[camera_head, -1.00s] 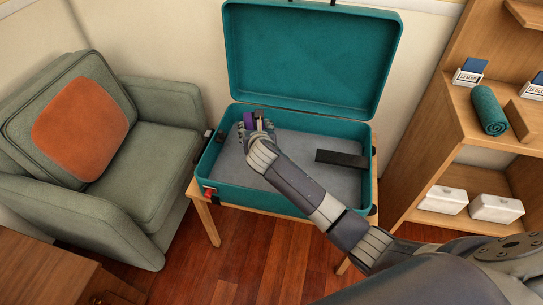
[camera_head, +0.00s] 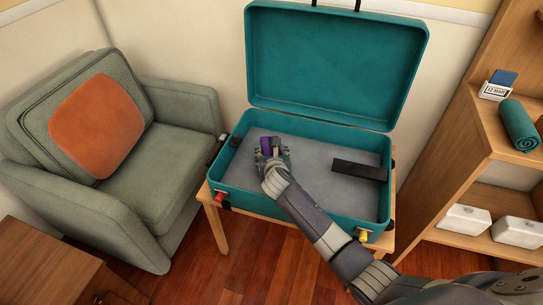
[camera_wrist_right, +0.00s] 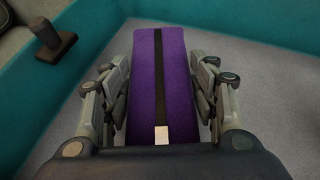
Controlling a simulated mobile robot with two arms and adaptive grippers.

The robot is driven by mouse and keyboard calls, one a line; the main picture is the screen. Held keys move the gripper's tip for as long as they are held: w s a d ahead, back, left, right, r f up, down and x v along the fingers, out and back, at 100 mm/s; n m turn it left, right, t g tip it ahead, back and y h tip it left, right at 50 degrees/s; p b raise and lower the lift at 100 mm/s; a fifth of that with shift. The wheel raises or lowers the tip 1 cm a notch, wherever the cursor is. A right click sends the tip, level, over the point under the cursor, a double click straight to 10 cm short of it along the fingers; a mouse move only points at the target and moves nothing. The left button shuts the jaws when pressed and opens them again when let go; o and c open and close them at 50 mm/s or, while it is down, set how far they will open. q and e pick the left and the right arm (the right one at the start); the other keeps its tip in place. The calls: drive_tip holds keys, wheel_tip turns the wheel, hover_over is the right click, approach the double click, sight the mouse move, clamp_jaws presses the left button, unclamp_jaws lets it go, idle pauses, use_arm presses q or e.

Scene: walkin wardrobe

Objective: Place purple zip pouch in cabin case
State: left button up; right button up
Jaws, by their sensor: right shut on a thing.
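The purple zip pouch (camera_head: 266,143) is held in my right gripper (camera_head: 271,154), inside the left part of the open teal cabin case (camera_head: 270,208). In the right wrist view the purple zip pouch (camera_wrist_right: 172,80) stands between both fingers of my right gripper (camera_wrist_right: 165,90), with a black zip strip and a pale tab facing the camera. The fingers are shut on its sides. The grey case floor shows around it; whether the pouch touches the floor cannot be told. My left gripper is not in view.
A black flat object (camera_head: 358,171) lies in the right part of the case. The lid (camera_head: 335,60) stands open at the back. A green armchair (camera_head: 150,170) is on the left, a wooden shelf (camera_head: 455,185) on the right. The case floor's middle is clear.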

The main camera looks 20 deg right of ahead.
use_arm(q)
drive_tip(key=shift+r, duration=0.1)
use_arm(e)
drive_tip(key=shift+f, duration=0.15)
drive_tip(key=o, duration=1.2)
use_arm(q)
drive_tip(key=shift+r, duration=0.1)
use_arm(e)
drive_tip(key=shift+r, duration=0.2)
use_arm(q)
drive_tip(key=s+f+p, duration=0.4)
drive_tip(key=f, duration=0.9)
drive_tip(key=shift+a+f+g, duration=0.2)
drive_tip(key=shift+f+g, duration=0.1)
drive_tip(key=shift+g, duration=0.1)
use_arm(e)
drive_tip(key=v, duration=1.2)
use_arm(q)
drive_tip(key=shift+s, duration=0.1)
